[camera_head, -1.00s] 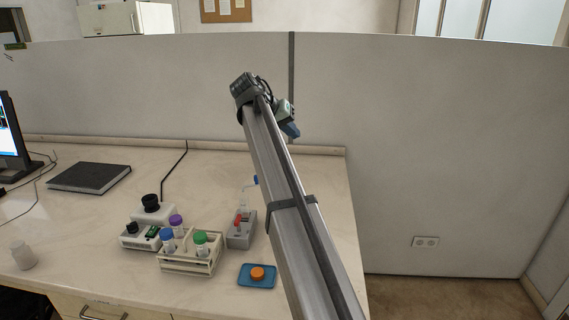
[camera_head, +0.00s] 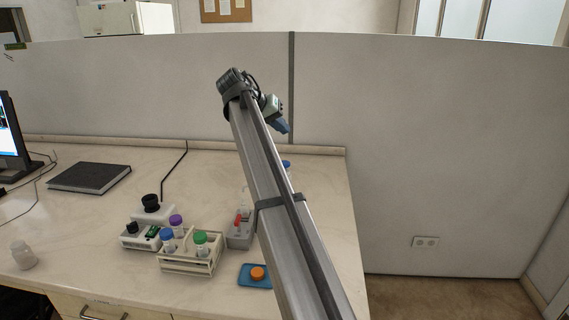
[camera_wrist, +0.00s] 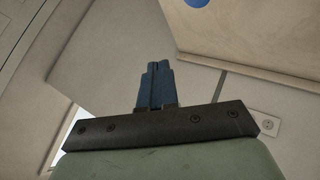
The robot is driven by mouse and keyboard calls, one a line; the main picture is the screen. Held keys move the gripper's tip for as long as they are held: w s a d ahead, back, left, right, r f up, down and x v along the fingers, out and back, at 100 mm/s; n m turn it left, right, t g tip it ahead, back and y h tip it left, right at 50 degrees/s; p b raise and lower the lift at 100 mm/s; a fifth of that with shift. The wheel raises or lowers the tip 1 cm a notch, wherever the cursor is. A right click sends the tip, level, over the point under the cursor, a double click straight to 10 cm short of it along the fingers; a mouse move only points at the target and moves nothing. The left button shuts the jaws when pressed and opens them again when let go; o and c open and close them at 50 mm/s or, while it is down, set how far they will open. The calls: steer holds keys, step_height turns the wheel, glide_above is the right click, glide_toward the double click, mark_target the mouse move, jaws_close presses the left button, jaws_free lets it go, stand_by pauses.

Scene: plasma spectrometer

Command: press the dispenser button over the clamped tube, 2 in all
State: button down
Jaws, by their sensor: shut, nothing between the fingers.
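My gripper (camera_head: 283,127) is raised high above the back of the desk, shut and empty; its blue fingers (camera_wrist: 157,68) point up in the wrist view. A blue round part (camera_head: 286,163), likely the dispenser's button, shows just right of my arm in the head view. A blue disc (camera_wrist: 196,2) is cut off at the top edge of the wrist view, apart from the fingers. A grey block (camera_head: 238,240) with a red part (camera_head: 238,221) and a pale upright piece stands left of my arm. My arm hides part of this area, and the clamped tube is not clear.
A white rack (camera_head: 190,265) holds tubes with blue, purple and green caps. A blue pad (camera_head: 247,282) with an orange knob (camera_head: 257,273) lies in front. A white device (camera_head: 151,213), a notebook (camera_head: 90,178) and a white bottle (camera_head: 23,255) stand left. A partition (camera_head: 150,90) rises behind.

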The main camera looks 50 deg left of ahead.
steer(key=shift+f, duration=3.9)
steer(key=shift+f, duration=0.1)
steer(key=shift+f, duration=0.3)
steer(key=shift+f, duration=0.8)
steer(key=shift+r, duration=0.15)
stand_by(0.3)
steer(key=shift+r, duration=1.1)
steer(key=shift+r, duration=0.1)
steer(key=shift+r, duration=2.4)
